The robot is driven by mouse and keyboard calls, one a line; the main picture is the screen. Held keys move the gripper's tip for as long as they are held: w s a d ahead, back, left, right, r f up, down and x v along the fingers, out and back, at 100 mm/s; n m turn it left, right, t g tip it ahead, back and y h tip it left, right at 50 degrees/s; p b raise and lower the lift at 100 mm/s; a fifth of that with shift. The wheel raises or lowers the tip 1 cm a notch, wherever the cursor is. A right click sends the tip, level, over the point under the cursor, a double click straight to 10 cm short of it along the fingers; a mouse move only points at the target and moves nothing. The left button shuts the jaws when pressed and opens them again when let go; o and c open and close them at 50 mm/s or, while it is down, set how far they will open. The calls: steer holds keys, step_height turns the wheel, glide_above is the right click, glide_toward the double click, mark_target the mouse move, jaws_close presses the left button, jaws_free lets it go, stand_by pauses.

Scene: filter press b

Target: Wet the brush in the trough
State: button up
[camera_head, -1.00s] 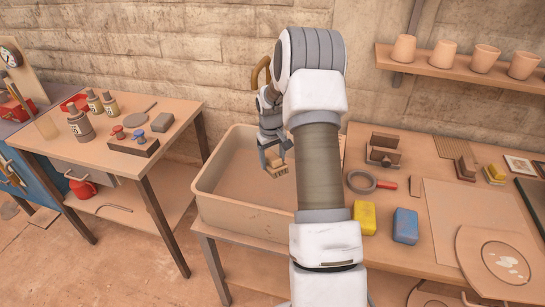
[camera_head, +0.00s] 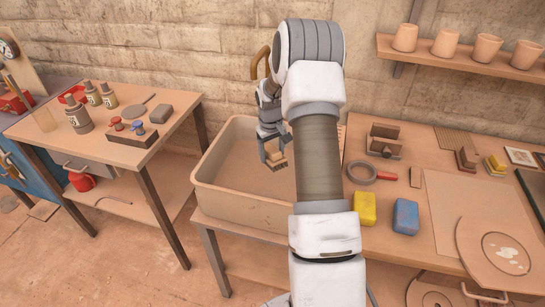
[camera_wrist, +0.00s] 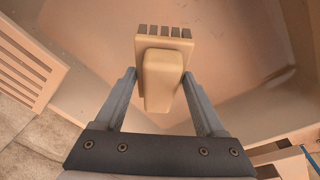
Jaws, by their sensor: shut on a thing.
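The brush is a small pale wooden block with short bristle tufts. It shows in the head view (camera_head: 279,162) and in the wrist view (camera_wrist: 163,78). My gripper (camera_head: 272,155) is shut on it, with one finger on each side in the wrist view. The trough (camera_head: 243,208) is a large beige tub standing left of my arm. The brush appears over or inside the trough, towards its right side. I cannot tell whether the bristles touch the water or the bottom. My arm hides the trough's right part.
The worktable on the right holds a yellow block (camera_head: 365,208), a blue block (camera_head: 405,216) and a red-handled ring tool (camera_head: 361,172). Pots stand on the wall shelf (camera_head: 470,74). A side table (camera_head: 105,152) with bottles stands left. Floor shows between the tables.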

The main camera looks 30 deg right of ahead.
mark_target(272, 149)
steer(key=shift+r+p, duration=2.65)
steer(key=shift+r, duration=2.15)
steer(key=shift+r, duration=0.15)
step_height(272, 149, up, 4)
steer(key=shift+f+p, duration=0.1)
steer(key=shift+p, duration=1.1)
